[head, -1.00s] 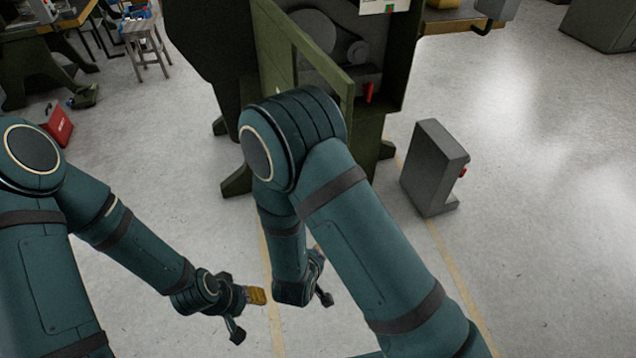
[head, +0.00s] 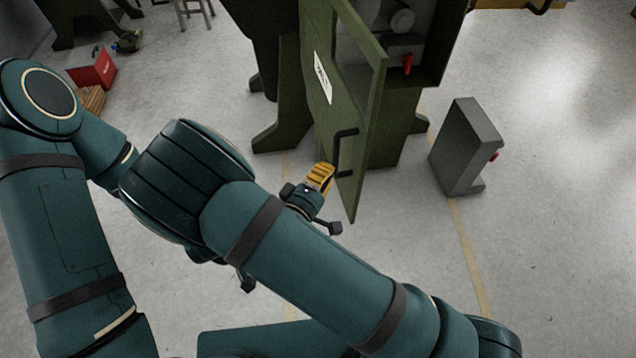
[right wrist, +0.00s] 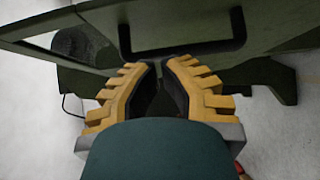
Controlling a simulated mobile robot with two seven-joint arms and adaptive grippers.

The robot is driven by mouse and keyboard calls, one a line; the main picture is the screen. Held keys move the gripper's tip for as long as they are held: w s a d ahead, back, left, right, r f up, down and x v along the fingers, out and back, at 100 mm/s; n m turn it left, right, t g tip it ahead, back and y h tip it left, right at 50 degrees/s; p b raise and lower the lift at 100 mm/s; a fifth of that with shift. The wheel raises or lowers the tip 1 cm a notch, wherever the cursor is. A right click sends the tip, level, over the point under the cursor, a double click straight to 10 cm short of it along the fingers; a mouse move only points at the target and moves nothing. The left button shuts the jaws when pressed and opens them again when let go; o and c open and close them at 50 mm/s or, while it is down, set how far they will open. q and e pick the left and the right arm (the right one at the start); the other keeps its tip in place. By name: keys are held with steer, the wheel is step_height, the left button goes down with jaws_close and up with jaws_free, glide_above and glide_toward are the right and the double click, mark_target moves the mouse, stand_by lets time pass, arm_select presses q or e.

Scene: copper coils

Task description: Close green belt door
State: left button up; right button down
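The green belt door (head: 372,95) stands open on the green machine in the head view, its outer face with a white label turned to the left. Its black handle (head: 345,152) is a bar near the lower free edge; it also shows across the top of the right wrist view (right wrist: 185,50). My right gripper (head: 324,172) is just left of the handle, low beside the door. Its yellow fingers (right wrist: 164,66) point at the handle, tips nearly together, with nothing seen between them. The handle appears just beyond the tips; contact cannot be told. My left gripper is hidden behind my right arm.
The green machine's open housing (head: 425,50) shows pulleys and a red part inside. A grey box-shaped pedal unit (head: 464,148) stands on the floor to the right. A red box (head: 93,70) lies at the far left. Floor between door and pedal unit is clear.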

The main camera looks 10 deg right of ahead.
mark_target(357, 149)
steer(key=x, duration=0.3)
steer(key=shift+w+d, duration=0.2)
steer(key=shift+d, duration=0.05)
steer(key=d, duration=0.3)
steer(key=shift+w+d, duration=0.1)
steer(key=shift+w, duration=0.3)
steer(key=shift+d, duration=0.5)
steer(key=shift+w+d, duration=0.1)
